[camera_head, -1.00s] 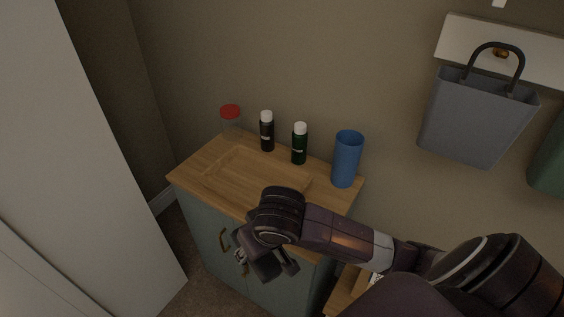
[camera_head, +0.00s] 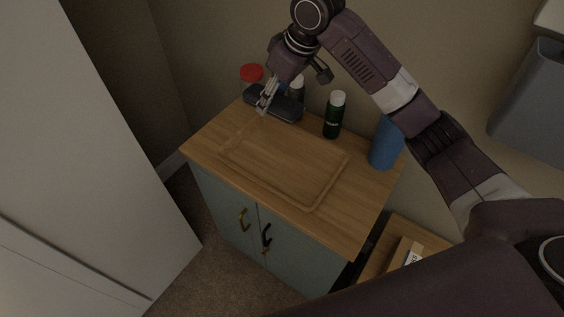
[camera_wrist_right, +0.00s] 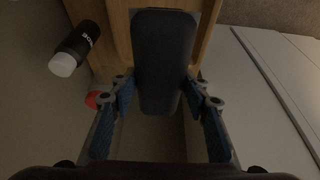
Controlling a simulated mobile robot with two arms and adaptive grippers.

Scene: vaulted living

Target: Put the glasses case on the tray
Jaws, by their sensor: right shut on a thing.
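The glasses case (camera_head: 287,107) is a dark blue-grey, rounded oblong. My right gripper (camera_head: 265,101) is shut on it, high over the back left of the cabinet top in the head view. In the right wrist view the case (camera_wrist_right: 165,62) sits between the two blue-padded fingers of the gripper (camera_wrist_right: 163,112). The tray (camera_head: 263,179) is a shallow wooden rectangle with a raised rim, lying empty on the cabinet top. The case appears apart from the tray; its exact height is hard to tell. My left gripper is not in view.
A green bottle with a white cap (camera_head: 334,116) and a blue cup (camera_head: 387,146) stand along the back of the cabinet top (camera_head: 207,139). A red-lidded jar (camera_head: 251,72) and another white-capped bottle (camera_head: 297,86) are partly hidden behind the case and gripper.

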